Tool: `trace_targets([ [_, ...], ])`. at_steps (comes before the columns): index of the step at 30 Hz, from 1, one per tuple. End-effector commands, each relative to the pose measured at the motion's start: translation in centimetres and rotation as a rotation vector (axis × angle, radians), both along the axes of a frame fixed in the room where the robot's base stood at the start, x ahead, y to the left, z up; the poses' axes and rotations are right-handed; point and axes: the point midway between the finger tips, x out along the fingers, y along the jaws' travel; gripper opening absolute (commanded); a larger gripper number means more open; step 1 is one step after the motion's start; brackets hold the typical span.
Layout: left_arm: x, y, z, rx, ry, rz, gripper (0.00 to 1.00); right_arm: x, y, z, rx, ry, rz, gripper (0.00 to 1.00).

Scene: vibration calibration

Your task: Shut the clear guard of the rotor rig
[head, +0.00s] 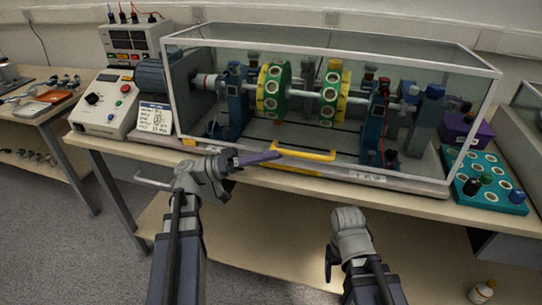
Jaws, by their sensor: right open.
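The clear guard (330,38) is a see-through box with a pale frame over the rotor rig. Its lower front edge looks down along the base of the rig; any small gap is too fine to tell. A yellow handle (303,154) sits at the lower front edge. Inside, a shaft carries two green and yellow discs (272,91) between blue supports (236,100). My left gripper (268,157) is just left of the handle with its dark fingers toward it; contact and jaw opening are unclear. My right gripper (330,264) is open and empty, low in front of the bench.
A control box (104,103) and a small card (155,118) stand left of the guard. A teal tray (492,190) with knobs and a purple box (462,130) are at the right. A side table (25,105) stands at the left.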

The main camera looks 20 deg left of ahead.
Motion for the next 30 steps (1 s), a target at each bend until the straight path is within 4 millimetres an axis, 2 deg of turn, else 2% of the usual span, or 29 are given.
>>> trace_targets([
  [30, -0.6, 6.4, -2.6, 0.0, -0.001, 0.001, 0.48, 0.0, 0.0, -2.6, 0.0, 0.0, 0.0, 0.72],
])
